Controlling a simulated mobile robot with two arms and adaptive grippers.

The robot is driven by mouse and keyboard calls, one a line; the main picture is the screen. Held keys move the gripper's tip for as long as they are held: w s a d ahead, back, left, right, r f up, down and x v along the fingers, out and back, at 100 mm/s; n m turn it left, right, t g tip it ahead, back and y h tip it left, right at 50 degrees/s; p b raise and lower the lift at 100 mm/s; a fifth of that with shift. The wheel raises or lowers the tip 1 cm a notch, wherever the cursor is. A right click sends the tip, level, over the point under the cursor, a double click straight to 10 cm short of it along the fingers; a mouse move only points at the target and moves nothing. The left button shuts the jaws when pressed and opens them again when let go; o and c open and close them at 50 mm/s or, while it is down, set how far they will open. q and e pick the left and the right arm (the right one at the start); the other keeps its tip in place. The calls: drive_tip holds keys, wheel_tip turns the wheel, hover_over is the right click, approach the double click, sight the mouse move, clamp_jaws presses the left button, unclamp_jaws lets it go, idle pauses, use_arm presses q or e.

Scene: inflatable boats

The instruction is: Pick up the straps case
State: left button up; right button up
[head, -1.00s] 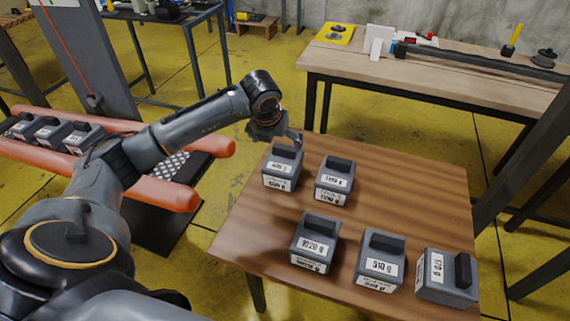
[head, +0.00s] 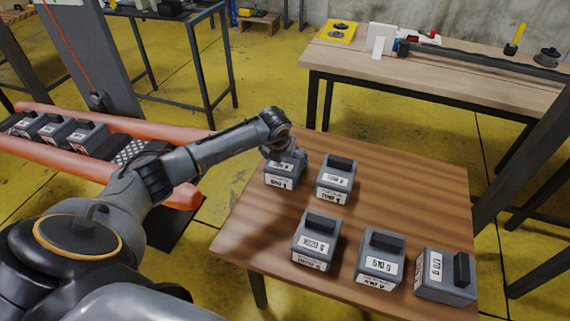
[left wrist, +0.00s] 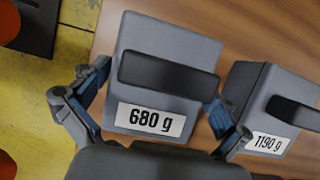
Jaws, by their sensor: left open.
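Several grey cases with black handles and white weight labels stand on the wooden table (head: 250,235). Their lower name labels are too small to read, so I cannot tell which is the straps case. My left gripper (head: 286,154) is open over the back-left case (head: 281,180), hiding part of its top. In the left wrist view this case (left wrist: 180,42) reads 680 g, and the open fingers of the gripper (left wrist: 155,108) are on either side of it, around its handle. I cannot tell whether they touch it. My right gripper is not in view.
The 1190 g case (head: 335,180) stands close on the right; it also shows in the left wrist view (left wrist: 248,88). The 1020 g (head: 316,241), 510 g (head: 380,262) and 170 g (head: 447,275) cases stand nearer. An orange inflatable boat (head: 110,170) holding cases lies left.

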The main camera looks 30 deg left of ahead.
use_arm(q)
drive_tip(key=c, duration=1.4)
drive_tip(key=shift+r, duration=0.1)
drive_tip(key=shift+c, duration=0.3)
drive_tip(key=shift+w+r, duration=0.1)
